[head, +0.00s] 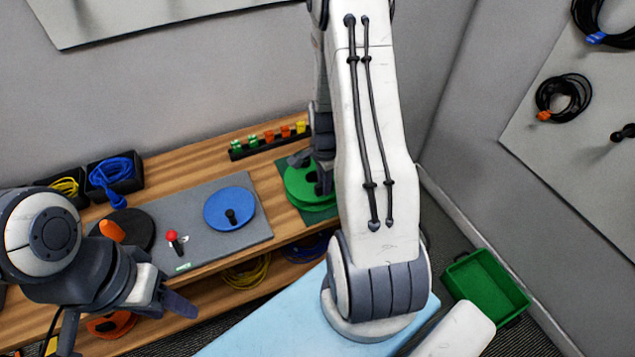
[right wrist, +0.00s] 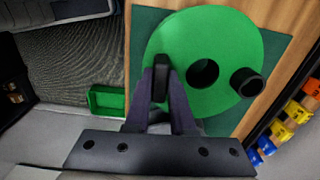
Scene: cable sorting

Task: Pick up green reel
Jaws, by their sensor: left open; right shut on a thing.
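The green reel (head: 298,188) lies flat on a dark green mat (head: 316,216) at the right end of the wooden bench, partly hidden by my right arm in the head view. In the right wrist view the green reel (right wrist: 225,35) shows a dark centre hole and a black knob near its edge. My right gripper (right wrist: 162,80) is shut on the green reel near its rim; the exact contact is hard to see. The reel appears to be still at the mat. My left gripper (head: 172,296) is open and empty in front of the bench at the left.
A blue reel (head: 219,209) and a red-topped stick (head: 172,237) are on a grey mat (head: 196,263). Black bins with cables stand at the back left. A rack of coloured connectors (head: 267,143) is behind the green reel. A green crate (head: 486,284) stands on the floor at right.

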